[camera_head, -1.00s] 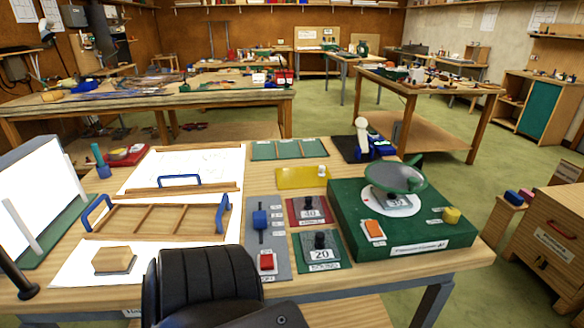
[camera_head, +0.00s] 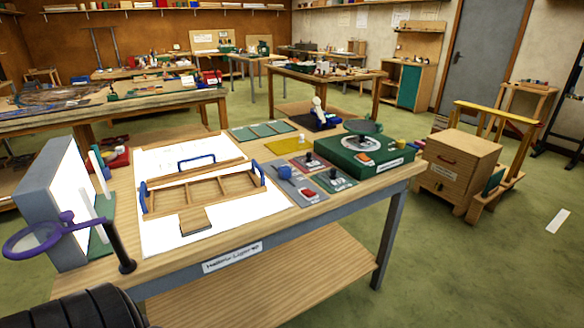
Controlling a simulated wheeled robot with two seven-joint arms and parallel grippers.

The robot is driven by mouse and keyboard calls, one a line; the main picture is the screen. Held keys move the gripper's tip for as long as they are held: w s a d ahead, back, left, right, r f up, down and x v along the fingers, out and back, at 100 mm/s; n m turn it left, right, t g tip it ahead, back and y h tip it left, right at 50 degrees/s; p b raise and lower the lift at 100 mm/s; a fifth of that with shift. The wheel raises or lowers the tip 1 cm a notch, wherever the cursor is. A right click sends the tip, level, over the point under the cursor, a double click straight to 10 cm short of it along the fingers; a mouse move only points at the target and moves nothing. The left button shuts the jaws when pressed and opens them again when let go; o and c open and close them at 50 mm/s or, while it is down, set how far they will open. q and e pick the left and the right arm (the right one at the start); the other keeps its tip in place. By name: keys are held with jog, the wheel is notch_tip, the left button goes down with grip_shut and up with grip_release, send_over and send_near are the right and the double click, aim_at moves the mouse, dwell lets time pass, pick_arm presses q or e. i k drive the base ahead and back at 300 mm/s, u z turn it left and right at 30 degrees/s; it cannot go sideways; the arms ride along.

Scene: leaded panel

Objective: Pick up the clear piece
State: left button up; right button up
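I cannot make out a clear piece in this view. The workbench (camera_head: 330,222) carries a white sheet (camera_head: 160,228), and on it lies a wooden frame (camera_head: 190,190) with dividers and blue handles. A wooden block (camera_head: 194,220) sits at the frame's near edge. Neither of my grippers is in view. A black ribbed part of mine fills the bottom left corner.
A purple-ringed magnifier (camera_head: 45,238) on a black post and a grey-backed light panel (camera_head: 60,195) stand at the left end. A green grinder-like machine (camera_head: 378,158) sits at the right end.

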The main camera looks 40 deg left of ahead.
aim_at(308, 162)
jog(key=u, duration=0.75)
